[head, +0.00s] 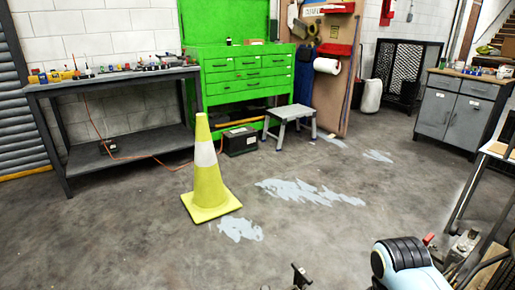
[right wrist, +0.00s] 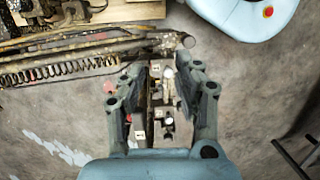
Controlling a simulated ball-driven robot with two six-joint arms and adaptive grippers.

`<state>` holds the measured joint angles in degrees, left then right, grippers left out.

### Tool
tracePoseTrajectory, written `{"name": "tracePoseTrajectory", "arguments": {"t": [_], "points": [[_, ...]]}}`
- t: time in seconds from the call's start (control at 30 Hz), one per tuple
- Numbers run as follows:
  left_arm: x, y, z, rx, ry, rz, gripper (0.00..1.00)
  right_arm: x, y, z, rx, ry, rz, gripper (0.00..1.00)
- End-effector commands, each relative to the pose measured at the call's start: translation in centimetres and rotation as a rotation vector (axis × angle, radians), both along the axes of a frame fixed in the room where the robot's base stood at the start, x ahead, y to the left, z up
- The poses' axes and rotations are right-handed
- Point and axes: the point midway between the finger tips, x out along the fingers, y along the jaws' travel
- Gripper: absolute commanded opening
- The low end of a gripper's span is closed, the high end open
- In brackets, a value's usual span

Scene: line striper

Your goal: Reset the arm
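My right gripper (right wrist: 162,78) is open in the right wrist view, its two grey fingers apart with nothing held between them. Below or between the fingers shows a small grey mechanical assembly (right wrist: 160,130) with pale labels. I cannot tell whether the fingers touch it. In the head view, part of my light-blue and black right arm (head: 408,255) is at the lower right. Dark tips (head: 300,275) at the bottom edge look like part of my left gripper, mostly cut off. No separate object named arm is clear to me.
A spring and rusty bar (right wrist: 70,65) lie beside the right gripper. A yellow cone (head: 207,175) stands on the floor. A workbench (head: 110,78), green tool cabinet (head: 245,90), step stool (head: 290,115) and grey cabinet (head: 450,110) line the back.

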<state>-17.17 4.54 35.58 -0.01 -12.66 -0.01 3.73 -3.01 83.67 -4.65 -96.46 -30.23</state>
Motion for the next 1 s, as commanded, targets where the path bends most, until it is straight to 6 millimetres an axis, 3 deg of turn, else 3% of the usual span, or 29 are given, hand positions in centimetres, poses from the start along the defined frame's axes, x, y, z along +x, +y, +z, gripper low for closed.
{"name": "tracePoseTrajectory", "arguments": {"t": [0.03,0.1,0.3,0.5,0.6,0.7,1.0], "points": [[0.0,0.0,0.0,0.000,0.000,0.000,0.40,-3.1,-0.6,-2.8,-0.011,0.050,-0.005,0.32],[0.0,0.0,0.0,0.000,0.000,0.000,0.40,-6.6,-1.5,-6.4,-0.024,0.085,-0.021,0.32],[0.0,0.0,0.0,0.000,0.000,0.000,0.40,-17.5,-3.8,-15.4,-0.064,0.119,-0.102,0.32],[0.0,0.0,0.0,0.000,0.000,0.000,0.40,-29.7,-6.6,-22.2,-0.105,0.066,-0.235,0.32],[0.0,0.0,0.0,0.000,0.000,0.000,0.40,-33.9,-7.7,-24.1,-0.115,-0.015,-0.322,0.32],[-0.1,0.0,0.0,0.000,0.000,0.000,0.40,-34.6,-8.2,-25.1,-0.106,-0.116,-0.395,0.32],[-0.1,0.0,0.0,0.000,0.000,0.000,0.40,-32.1,-8.0,-25.3,-0.070,-0.283,-0.499,0.32]]}}
